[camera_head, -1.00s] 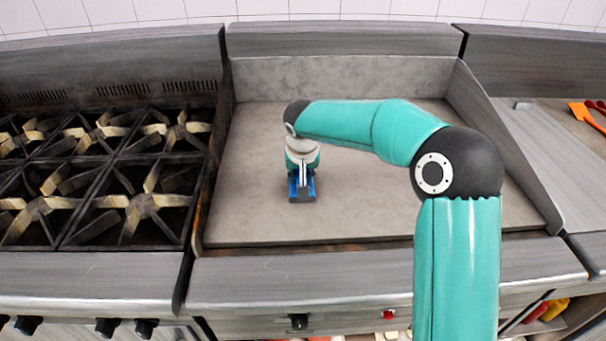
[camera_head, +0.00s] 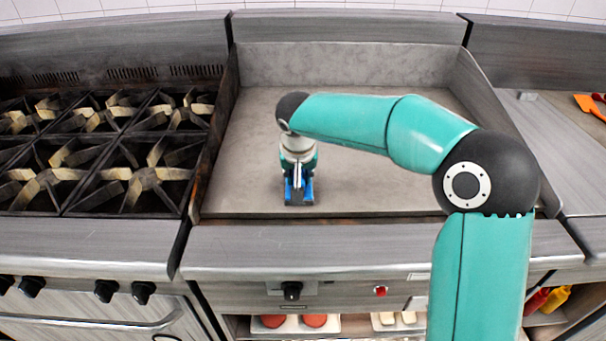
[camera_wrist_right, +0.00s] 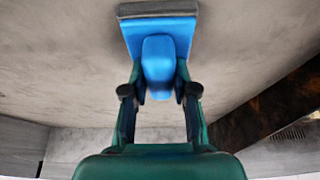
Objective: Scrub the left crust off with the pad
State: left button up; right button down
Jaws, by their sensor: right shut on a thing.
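My right gripper (camera_head: 299,172) reaches over the flat grey griddle plate (camera_head: 390,190) and points down near its front edge, left of the middle. It is shut on the blue pad (camera_head: 308,192). In the right wrist view, the two fingers of the right gripper (camera_wrist_right: 160,92) clasp the blue grip of the pad (camera_wrist_right: 160,45), and a dark grey layer shows along the pad's far side. The pad is at or close to the plate; I cannot tell if it touches. I see no crust on the visible plate; part of it is hidden behind my right arm. My left gripper is not in view.
A gas range with several burners (camera_head: 145,178) stands left of the griddle. Raised steel walls (camera_head: 350,62) bound the plate at back and sides. An orange utensil (camera_head: 588,104) lies at far right. Below are a knob (camera_head: 292,290) and a shelf with trays and bottles (camera_head: 556,298).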

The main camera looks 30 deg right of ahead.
jog(key=shift+s+a+f, duration=0.1)
jog(key=shift+s+a, duration=0.15)
jog(key=shift+s, duration=0.1)
jog(key=r, duration=0.1)
jog(key=r+p, duration=0.1)
jog(key=shift+s+r, duration=0.2)
jog(key=shift+r, duration=0.2)
jog(key=shift+w+r+p, duration=0.1)
jog(key=shift+r+p, duration=0.05)
jog(key=shift+p, duration=0.25)
notch_tip(320, 180, up, 2)
jog(key=shift+r+p, duration=0.2)
jog(key=shift+p, duration=0.65)
notch_tip(320, 180, up, 2)
jog(key=shift+w+a+p, duration=0.1)
jog(key=shift+p, duration=0.65)
jog(key=shift+r, duration=0.4)
jog(key=shift+f, duration=0.15)
